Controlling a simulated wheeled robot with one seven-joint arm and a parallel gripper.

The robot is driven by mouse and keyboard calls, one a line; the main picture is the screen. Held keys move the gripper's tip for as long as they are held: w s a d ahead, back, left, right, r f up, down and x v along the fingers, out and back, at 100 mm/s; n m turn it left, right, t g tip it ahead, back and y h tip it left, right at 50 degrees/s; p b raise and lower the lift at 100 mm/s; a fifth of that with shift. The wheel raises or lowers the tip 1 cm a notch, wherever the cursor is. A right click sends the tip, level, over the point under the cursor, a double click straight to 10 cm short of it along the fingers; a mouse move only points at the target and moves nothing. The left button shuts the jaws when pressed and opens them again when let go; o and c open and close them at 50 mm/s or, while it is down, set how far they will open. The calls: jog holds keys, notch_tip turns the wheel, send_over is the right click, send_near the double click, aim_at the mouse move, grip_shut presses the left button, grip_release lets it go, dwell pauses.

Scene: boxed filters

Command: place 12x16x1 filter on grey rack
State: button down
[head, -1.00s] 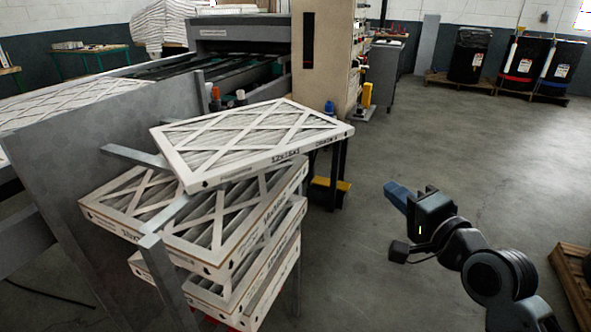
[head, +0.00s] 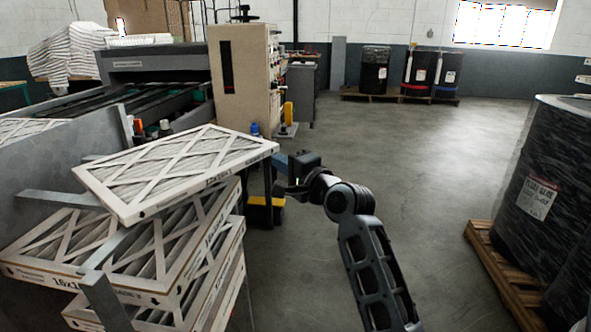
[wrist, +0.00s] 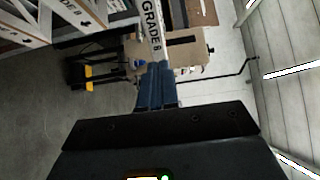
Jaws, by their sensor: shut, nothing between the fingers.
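The 12x16x1 filter (head: 175,168), a flat white-framed pleated panel, lies slightly tilted on top of a stack at the left of the head view. My gripper (head: 281,162) has blue fingers and is just beside the filter's right corner. In the wrist view, the blue fingers (wrist: 155,75) are together and empty. A filter edge printed "GRADE 8" (wrist: 153,35) shows beyond their tips; whether they touch it I cannot tell. The grey rack (head: 50,160) has a tall panel and protruding bars, with filters among them. Its lower parts are partly hidden.
Larger filters (head: 150,258) sit below the top one. A conveyor machine (head: 150,75) and a tan cabinet (head: 240,70) stand behind. A wrapped black drum (head: 555,190) stands on a pallet (head: 495,255) at right. The floor (head: 400,160) between is open.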

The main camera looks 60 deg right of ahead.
aim_at(254, 160)
jog(key=shift+w+a, duration=0.35)
jog(key=shift+w, duration=0.45)
jog(key=shift+w+a, duration=0.35)
jog(key=shift+w, duration=0.45)
jog(key=shift+w+a+r+p, duration=0.1)
jog(key=shift+w+a+p, duration=0.1)
jog(key=shift+w+p, duration=0.3)
jog(key=shift+w+a+p, duration=0.15)
jog(key=shift+w+p, duration=0.2)
jog(key=shift+w, duration=0.2)
